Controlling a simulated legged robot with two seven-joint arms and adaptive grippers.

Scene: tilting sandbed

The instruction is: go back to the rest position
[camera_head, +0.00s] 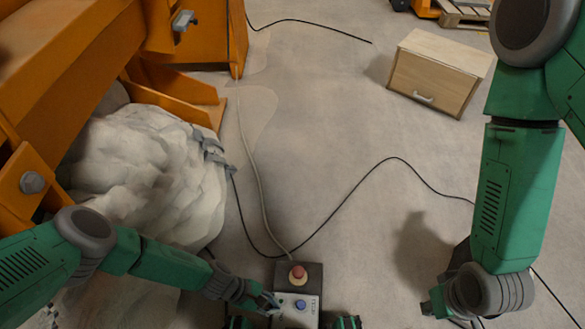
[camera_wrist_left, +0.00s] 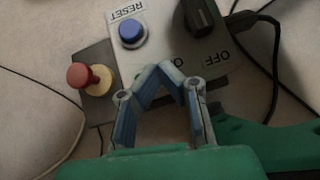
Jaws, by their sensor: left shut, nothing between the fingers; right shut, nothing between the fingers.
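My left gripper (camera_head: 272,304) is shut and empty, at the left edge of the grey control box (camera_head: 303,314). In the left wrist view its two blue fingers (camera_wrist_left: 163,75) come together over the box's surface, just below the blue button (camera_wrist_left: 132,33) labelled RESET. I cannot tell whether the fingertips touch the box. The blue button also shows in the head view (camera_head: 300,304). My right arm comes down on the right side of the head view. Its gripper is not clearly visible.
A red mushroom button (camera_head: 298,272) stands behind the control box's panel. A black switch (camera_wrist_left: 201,14) marked ON and OFF is on the box. Cables (camera_head: 335,212) cross the floor. The orange frame (camera_head: 70,70) and a pale rock-like mass (camera_head: 150,170) fill the left. A wooden cabinet (camera_head: 435,75) stands far right.

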